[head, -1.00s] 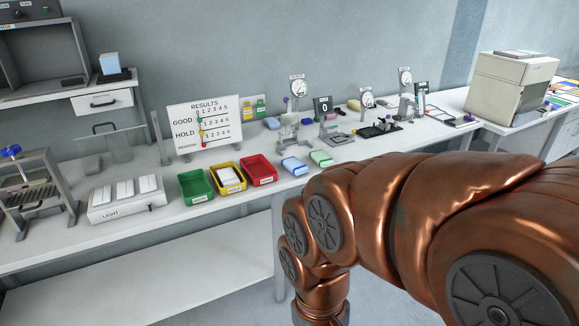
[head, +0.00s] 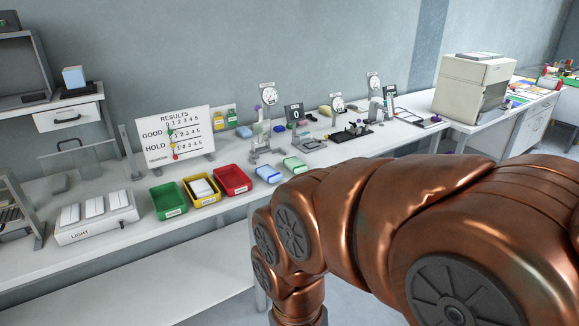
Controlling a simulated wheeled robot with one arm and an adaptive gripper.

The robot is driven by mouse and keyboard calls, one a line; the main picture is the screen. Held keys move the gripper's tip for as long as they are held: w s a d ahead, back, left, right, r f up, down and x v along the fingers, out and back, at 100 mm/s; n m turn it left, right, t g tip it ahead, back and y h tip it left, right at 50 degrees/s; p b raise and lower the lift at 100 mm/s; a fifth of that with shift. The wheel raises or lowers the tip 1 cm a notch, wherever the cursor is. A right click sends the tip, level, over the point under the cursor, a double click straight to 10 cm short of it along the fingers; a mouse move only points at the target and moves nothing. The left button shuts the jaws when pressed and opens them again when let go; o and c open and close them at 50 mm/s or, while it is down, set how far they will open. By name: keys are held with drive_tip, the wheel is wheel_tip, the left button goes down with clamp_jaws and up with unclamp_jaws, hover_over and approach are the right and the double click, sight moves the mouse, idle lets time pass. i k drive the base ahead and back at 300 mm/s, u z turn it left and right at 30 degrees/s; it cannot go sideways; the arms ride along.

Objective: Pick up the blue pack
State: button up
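A blue pack (head: 268,174) with a pale top lies flat near the front edge of the bench, right of the red bin. A pale green pack (head: 296,166) lies just to its right, apart from it. Another blue item (head: 244,131) lies farther back, by the wall. A light-blue block (head: 74,77) stands on the shelf at the upper left. My copper arm fills the lower right and passes in front of the bench's front edge. My gripper is out of view, and nothing shows it touching a pack.
Green (head: 167,201), yellow (head: 201,191) and red (head: 233,180) bins stand left of the blue pack. A results board (head: 175,137) stands behind them. Dial gauges and small test stands (head: 262,140) are behind the packs. A light box (head: 97,222) sits at left.

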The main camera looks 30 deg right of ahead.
sight(267, 172)
drive_tip(key=k, duration=0.65)
drive_tip(key=z, duration=0.75)
drive_tip(key=i, duration=1.8)
drive_tip(key=u, duration=0.75)
drive_tip(key=i, duration=0.65)
drive_tip(key=u, duration=0.65)
